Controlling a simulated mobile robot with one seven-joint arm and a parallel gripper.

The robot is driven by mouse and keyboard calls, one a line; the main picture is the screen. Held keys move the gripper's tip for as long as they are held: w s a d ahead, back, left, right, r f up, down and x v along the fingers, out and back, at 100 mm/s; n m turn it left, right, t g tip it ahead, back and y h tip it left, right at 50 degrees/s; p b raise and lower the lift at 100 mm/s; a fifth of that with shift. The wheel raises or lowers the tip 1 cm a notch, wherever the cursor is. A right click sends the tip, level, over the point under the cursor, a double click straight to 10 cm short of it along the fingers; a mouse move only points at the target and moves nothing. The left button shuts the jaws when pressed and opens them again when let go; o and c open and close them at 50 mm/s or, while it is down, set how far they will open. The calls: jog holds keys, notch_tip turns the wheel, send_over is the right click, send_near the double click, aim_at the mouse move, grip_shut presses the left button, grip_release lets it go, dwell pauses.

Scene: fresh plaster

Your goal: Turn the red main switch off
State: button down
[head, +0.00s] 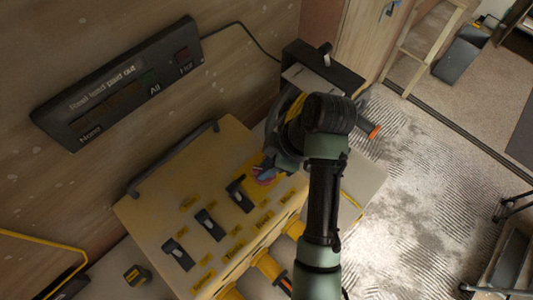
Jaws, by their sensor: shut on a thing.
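A pale yellow switch box (155,215) stands in the middle of the view, tilted in the picture. A row of dark switches with yellow labels runs across its top face. The red main switch (264,181) is at the right end of that row, on a yellow patch. My gripper (266,173) comes down over it from the upper right and is shut on it. The fingers and wrist hide much of the switch, so I cannot tell which way it is turned.
A dark sign panel (118,85) with words and a red square hangs on the wooden wall. A black box (322,68) with a cable stands behind my wrist. Yellow plugs (272,268) line the switch box's front. Open floor (420,190) lies to the right.

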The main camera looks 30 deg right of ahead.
jog(key=shift+n+g+y+p, duration=0.3)
jog(key=shift+n+g+p, duration=0.1)
jog(key=shift+n, duration=0.7)
jog(key=c, duration=0.8)
grip_release()
jog(key=shift+p+v, duration=3.4)
jog(key=shift+v, duration=3.1)
